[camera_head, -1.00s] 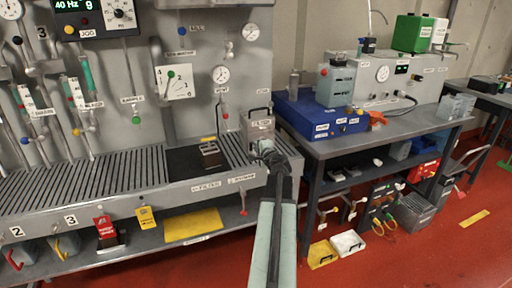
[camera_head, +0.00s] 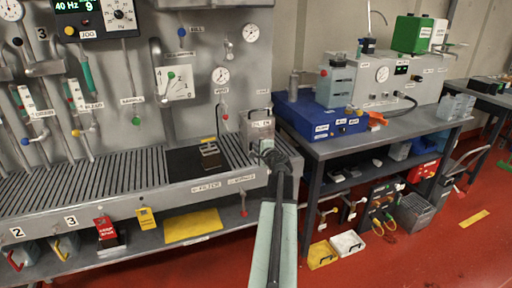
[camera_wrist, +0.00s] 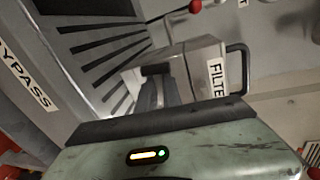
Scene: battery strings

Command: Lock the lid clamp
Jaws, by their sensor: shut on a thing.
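The grey filter box (camera_head: 260,127) stands at the right end of the grey bench. Its dark handle shows at the top, and in the wrist view the box (camera_wrist: 207,62) carries a FILTER label. My gripper (camera_head: 268,150) is at the front of the box. In the wrist view my gripper (camera_wrist: 156,88) is shut on a small dark part against the box, which seems to be the lid clamp (camera_wrist: 156,69). The fingers hide most of the clamp, so its exact position cannot be told.
A slatted grey bench (camera_head: 90,185) runs left of the box, with a black plate (camera_head: 185,160) holding a small metal piece (camera_head: 210,155). A BYPASS label (camera_wrist: 25,75) shows in the wrist view. A blue case (camera_head: 318,118) sits on the right-hand table. The red floor in front is open.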

